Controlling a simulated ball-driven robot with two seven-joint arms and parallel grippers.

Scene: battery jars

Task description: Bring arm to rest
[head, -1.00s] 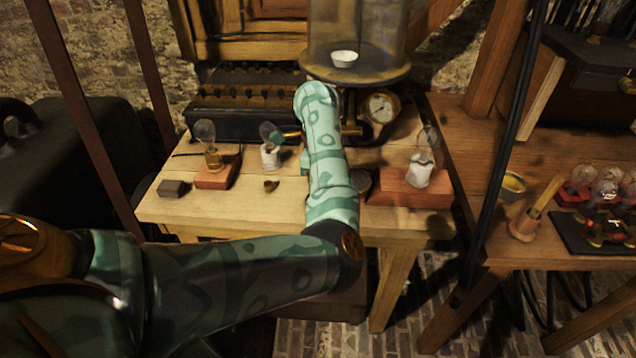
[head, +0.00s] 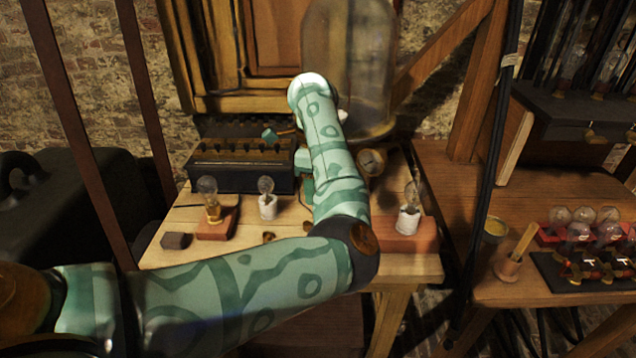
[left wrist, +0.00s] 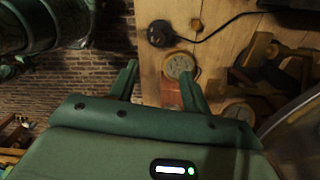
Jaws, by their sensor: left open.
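My left arm, green with a darker pattern, comes in from the left in the head view and bends up over the wooden table (head: 180,240). Its wrist end is near the glass dome (head: 345,60). My left gripper is mostly hidden there behind the forearm; small teal parts of it show in front of the black box. In the left wrist view my left gripper (left wrist: 158,76) is open, with two green fingers apart and nothing between them. A round pale fixture (left wrist: 179,66) lies below, by the right finger. My right gripper is not in view.
A small bulb in a white holder (head: 267,207), a bulb on a red block (head: 212,212) and a white-holder bulb (head: 408,220) stand on the table. The black box (head: 240,178) is behind.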

